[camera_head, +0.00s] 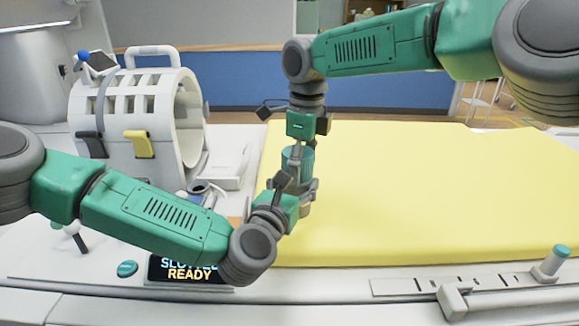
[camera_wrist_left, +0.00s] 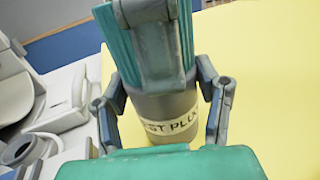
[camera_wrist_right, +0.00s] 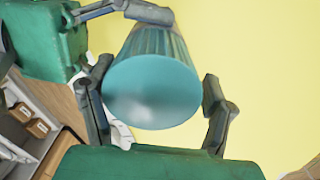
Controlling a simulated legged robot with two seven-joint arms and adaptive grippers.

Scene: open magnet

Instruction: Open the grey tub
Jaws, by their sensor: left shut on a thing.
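The grey tub (camera_wrist_left: 165,104) is upright in the left wrist view, with a pale label partly reading "ST PLU". Its ribbed teal lid (camera_wrist_right: 152,90) is on it and fills the middle of the right wrist view; it also shows in the head view (camera_head: 291,163). My left gripper (camera_head: 297,190) is shut on the tub's grey body, one finger on each side. My right gripper (camera_wrist_right: 158,98) points down over the lid from above. Its fingers stand open either side of the lid, with a small gap at the right. One finger hides part of the lid in the left wrist view.
A yellow pad (camera_head: 420,190) lies under and right of the tub, mostly bare. A white ring-shaped scanner model (camera_head: 135,115) stands at left on the white bench. A dark display (camera_head: 188,270) reading "READY" is at the front. A grey handle (camera_head: 500,295) is at front right.

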